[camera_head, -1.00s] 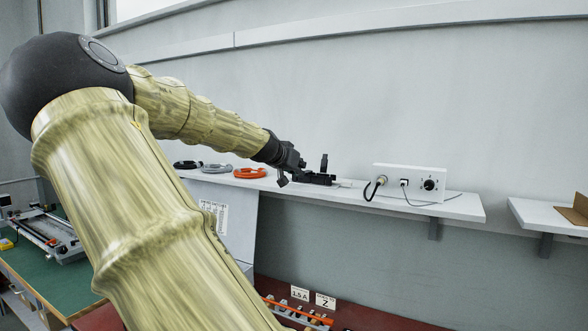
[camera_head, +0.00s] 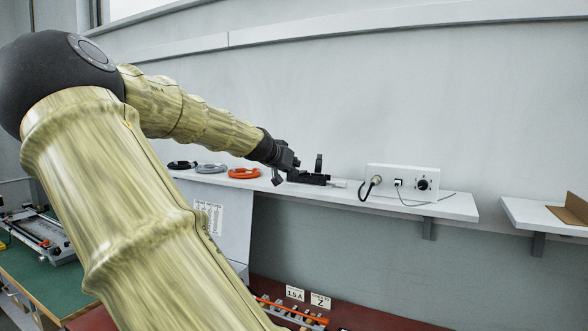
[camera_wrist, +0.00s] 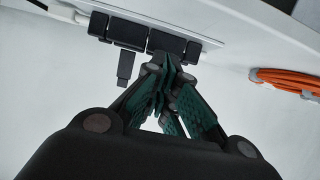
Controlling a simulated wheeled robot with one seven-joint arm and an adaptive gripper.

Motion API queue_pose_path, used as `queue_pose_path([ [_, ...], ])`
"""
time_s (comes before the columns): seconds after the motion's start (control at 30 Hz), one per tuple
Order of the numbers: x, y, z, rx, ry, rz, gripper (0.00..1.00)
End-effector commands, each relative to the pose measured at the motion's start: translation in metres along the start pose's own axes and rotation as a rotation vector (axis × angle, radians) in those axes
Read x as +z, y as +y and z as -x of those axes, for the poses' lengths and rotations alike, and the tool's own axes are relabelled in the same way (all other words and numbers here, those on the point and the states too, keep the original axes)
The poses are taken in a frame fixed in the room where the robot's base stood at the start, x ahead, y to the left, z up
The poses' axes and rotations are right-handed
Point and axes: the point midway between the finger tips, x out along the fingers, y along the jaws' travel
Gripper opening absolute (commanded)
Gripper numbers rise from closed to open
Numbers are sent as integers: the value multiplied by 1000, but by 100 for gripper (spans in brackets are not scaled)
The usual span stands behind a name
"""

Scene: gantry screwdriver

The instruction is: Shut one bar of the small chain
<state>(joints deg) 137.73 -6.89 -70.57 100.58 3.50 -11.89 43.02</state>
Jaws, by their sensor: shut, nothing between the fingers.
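The small chain (camera_head: 309,178) is a short black row of links on the white shelf. In the head view one bar (camera_head: 319,161) stands upright from it. In the wrist view the chain (camera_wrist: 140,34) lies across the top, and one narrow bar (camera_wrist: 125,69) sticks out from its left part. My gripper (camera_wrist: 168,60) is shut and empty. Its fingertips are right at the chain's near side, to the right of that bar; I cannot tell whether they touch. In the head view my gripper (camera_head: 281,176) is at the chain's left end, its tips hard to make out.
A white box (camera_head: 403,181) with a knob and cables stands on the shelf to the right. Orange (camera_head: 244,173), grey (camera_head: 212,169) and black (camera_head: 182,165) cable coils lie to the left. The wall is close behind the shelf.

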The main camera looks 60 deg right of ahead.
Motion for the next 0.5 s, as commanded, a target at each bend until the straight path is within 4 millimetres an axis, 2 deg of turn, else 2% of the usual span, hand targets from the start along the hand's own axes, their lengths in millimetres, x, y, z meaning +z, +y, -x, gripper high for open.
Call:
queue_pose_path([
  [0.27, -7, 0, 4, 0, 0, 0, 0],
  [0.5, 5, -1, 15, -1, 1, 0, 0],
])
